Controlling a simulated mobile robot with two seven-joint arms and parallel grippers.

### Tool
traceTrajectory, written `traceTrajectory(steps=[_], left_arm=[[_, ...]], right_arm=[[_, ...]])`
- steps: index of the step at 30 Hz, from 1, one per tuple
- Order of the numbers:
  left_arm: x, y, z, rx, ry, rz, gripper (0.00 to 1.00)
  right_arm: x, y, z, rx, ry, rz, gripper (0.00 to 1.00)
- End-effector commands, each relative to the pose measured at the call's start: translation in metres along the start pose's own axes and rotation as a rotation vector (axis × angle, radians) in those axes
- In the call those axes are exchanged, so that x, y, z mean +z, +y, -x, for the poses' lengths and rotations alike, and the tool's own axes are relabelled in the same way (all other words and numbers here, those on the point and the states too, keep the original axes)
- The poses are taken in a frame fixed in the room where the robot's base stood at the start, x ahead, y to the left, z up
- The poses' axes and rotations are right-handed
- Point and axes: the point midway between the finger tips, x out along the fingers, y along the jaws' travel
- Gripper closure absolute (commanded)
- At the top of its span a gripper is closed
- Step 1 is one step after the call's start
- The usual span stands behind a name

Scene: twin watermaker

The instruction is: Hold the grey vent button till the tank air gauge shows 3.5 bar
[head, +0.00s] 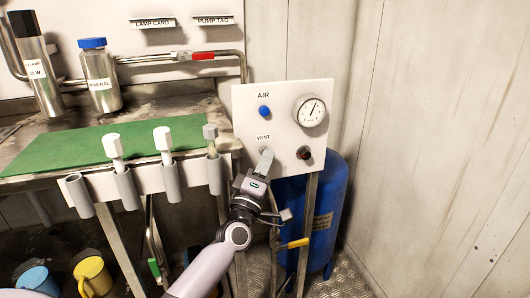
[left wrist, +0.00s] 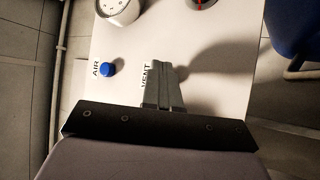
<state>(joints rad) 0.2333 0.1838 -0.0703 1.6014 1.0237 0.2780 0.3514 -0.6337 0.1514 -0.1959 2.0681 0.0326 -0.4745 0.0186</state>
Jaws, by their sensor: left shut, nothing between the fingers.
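A white panel (head: 245,106) labelled AIR and VENT stands before a blue tank (head: 330,210). A round white air gauge (head: 311,110) is at its upper right, its needle pointing up and slightly right; its figures are too small to read. A blue button (head: 264,112) sits under AIR. My left gripper (head: 265,157) is shut at the spot under VENT, its fingertips at the panel face. The grey vent button is hidden behind the fingertips, so I cannot tell whether it is pressed. In the left wrist view the shut fingers (left wrist: 163,85) cover part of the VENT label. My right gripper is not in view.
A dark red knob (head: 304,153) sits right of the vent spot. A bench with a green mat (head: 85,145) and a rack of white-handled tools (head: 163,143) stands left of the panel. A yellow handle (head: 298,243) is below. A bare wall closes the right side.

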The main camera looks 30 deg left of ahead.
Motion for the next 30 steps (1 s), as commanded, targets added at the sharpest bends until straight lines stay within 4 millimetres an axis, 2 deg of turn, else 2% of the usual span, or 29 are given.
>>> traceTrajectory(steps=[7,20,30], left_arm=[[0.006,0.007,0.009,-0.001,0.0,0.0,1.0],[0.01,0.01,0.013,-0.001,-0.001,0.001,1.0],[0.027,0.027,0.036,-0.002,-0.002,0.001,1.0]], right_arm=[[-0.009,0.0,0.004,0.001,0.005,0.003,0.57],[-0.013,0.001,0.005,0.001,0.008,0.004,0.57],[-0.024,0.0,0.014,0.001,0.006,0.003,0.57]])
